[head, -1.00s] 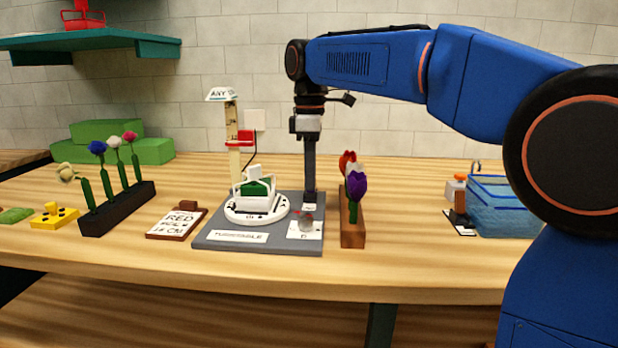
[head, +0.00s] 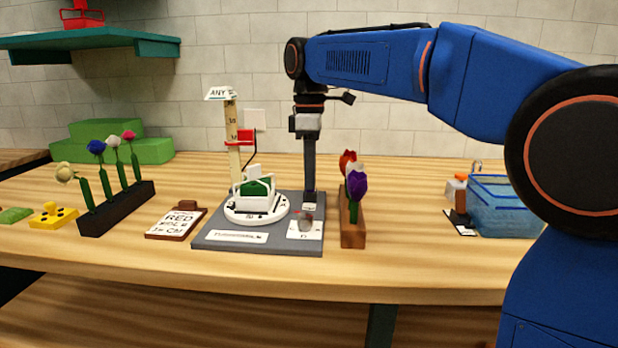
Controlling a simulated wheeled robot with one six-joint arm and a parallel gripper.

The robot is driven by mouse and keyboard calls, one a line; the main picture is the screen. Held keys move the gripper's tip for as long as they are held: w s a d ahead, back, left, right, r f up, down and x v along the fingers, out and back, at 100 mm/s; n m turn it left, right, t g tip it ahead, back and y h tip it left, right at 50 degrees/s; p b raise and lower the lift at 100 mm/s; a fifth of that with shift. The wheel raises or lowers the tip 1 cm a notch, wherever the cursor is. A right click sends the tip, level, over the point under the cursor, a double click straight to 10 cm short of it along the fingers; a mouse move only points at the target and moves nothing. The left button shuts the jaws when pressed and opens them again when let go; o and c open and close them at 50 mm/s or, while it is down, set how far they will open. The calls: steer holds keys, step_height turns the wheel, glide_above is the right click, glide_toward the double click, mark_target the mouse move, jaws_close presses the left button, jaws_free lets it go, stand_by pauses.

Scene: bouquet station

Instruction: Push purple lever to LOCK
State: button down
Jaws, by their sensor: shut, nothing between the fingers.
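My gripper (head: 309,195) points straight down, its fingers shut and empty, over the back right part of the grey turntable base (head: 213,240). The fingertips are close to a small white label (head: 309,207) on the base; I cannot tell if they touch it. I cannot make out a purple lever or the word LOCK; the lever may be hidden by the fingers or too small. A white round turntable (head: 235,216) with a green block in a white holder sits on the base. A grey knob (head: 305,221) stands on a white plate at the front right of the base.
A wooden block with red, white and purple flowers (head: 357,186) stands just right of the base. A measuring post (head: 232,140) stands behind it. A clipboard card (head: 175,223) and a dark flower rack (head: 118,209) are left. A blue bin (head: 505,210) is far right.

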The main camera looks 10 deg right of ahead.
steer(key=shift+w+d+r, duration=0.2)
steer(key=shift+w+r, duration=0.25)
steer(key=shift+r, duration=0.95)
steer(key=shift+s+a+r, duration=0.1)
steer(key=shift+s+r, duration=0.05)
steer(key=shift+r, duration=0.8)
steer(key=shift+s+r, duration=0.1)
steer(key=shift+r, duration=0.8)
